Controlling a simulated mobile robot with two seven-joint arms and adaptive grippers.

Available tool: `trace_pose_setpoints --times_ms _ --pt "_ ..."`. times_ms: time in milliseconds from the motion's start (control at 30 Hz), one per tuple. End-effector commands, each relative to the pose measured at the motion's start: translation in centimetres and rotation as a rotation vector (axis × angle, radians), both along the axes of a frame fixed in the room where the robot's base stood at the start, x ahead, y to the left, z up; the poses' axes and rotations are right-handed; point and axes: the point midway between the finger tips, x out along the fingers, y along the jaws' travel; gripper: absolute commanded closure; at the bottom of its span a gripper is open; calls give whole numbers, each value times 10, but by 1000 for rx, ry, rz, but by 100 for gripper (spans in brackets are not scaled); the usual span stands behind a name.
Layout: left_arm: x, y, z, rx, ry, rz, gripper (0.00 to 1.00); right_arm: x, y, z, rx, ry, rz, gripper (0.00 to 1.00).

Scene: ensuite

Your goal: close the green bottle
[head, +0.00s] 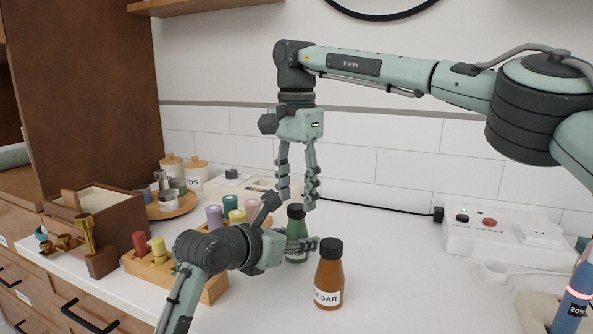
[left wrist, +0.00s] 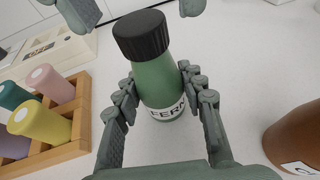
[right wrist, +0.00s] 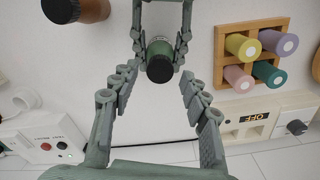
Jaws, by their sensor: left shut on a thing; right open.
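The green bottle (head: 296,249) stands upright on the white counter, its label reading FERN in the left wrist view (left wrist: 165,85). A black cap (head: 296,211) sits on its top; whether it is screwed tight cannot be told. My left gripper (head: 304,247) is shut around the bottle's body from the left, below the cap. My right gripper (head: 298,199) is open and points down, its fingertips on either side of and just above the cap. In the right wrist view the cap (right wrist: 159,70) lies between the open fingers, apart from them.
An amber bottle (head: 329,280) with a black cap stands close to the right of my left gripper. A wooden rack (head: 215,289) with coloured cylinders is at the left. A white button box (head: 500,240) stands at the right. The counter between the amber bottle and the box is clear.

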Motion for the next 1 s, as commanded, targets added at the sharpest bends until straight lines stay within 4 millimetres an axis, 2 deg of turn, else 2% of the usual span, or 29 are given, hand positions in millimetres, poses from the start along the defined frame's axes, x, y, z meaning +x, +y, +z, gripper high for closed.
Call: trace_pose_setpoints --times_ms 100,200,500,867,1000 --pt "0 0 0 0 0 0 100 0 0 -13 -1 1 0 54" --pt "0 0 0 0 0 0 100 0 0 -18 -1 1 -1 54" --pt "0 0 0 0 0 0 100 0 0 -20 0 0 -1 54" --pt "0 0 0 0 0 0 100 0 0 -20 0 0 -1 98" --pt "0 0 0 0 0 0 100 0 0 -20 -1 1 -8 100"
